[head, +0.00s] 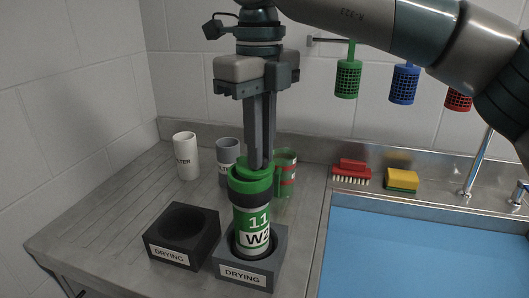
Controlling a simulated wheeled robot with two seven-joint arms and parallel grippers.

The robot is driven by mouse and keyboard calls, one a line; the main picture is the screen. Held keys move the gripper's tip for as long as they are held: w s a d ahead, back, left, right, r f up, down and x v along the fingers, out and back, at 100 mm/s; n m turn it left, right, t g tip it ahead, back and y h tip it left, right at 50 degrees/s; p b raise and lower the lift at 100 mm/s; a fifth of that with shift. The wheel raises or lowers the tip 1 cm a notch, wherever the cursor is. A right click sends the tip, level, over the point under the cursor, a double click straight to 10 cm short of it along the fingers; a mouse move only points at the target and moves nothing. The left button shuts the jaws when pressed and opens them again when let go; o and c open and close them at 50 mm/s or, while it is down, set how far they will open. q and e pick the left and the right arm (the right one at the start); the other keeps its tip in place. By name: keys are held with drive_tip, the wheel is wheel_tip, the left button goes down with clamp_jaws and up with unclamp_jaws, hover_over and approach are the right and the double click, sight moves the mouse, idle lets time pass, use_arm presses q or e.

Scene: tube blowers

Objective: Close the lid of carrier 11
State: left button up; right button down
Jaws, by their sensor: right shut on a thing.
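Carrier 11 (255,222) is a canister with a green band marked "11" and a white label reading "W2". It stands upright in the right-hand grey drying holder (246,275). Its green top (249,181) shows above a dark ring. My right gripper (260,165) points straight down over the carrier, with its fingers together at the green top. It is shut on the lid there; the fingertips partly hide how the lid sits. My left gripper is not in view.
An empty dark drying holder (182,236) stands to the left. A white tube (186,156), a grey tube (228,158) and a green see-through container (285,174) stand behind. A brush (351,172) and sponge (402,181) lie behind the blue sink (425,250).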

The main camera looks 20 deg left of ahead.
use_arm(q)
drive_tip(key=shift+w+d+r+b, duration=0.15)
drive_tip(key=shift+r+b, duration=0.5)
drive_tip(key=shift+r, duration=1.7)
use_arm(e)
drive_tip(key=shift+s+a+m, duration=0.2)
drive_tip(key=shift+s+m, duration=0.1)
drive_tip(key=shift+m, duration=0.55)
drive_tip(key=shift+s+a+m, duration=0.2)
drive_tip(key=shift+s+m, duration=0.05)
drive_tip(key=shift+m, duration=0.6)
drive_tip(key=c, duration=1.8)
unclamp_jaws()
drive_tip(key=shift+r, duration=0.15)
drive_tip(key=shift+r, duration=0.55)
use_arm(q)
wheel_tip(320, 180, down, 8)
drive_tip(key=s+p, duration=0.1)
drive_tip(key=p, duration=0.2)
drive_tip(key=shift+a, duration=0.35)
use_arm(e)
wheel_tip(320, 180, up, 16)
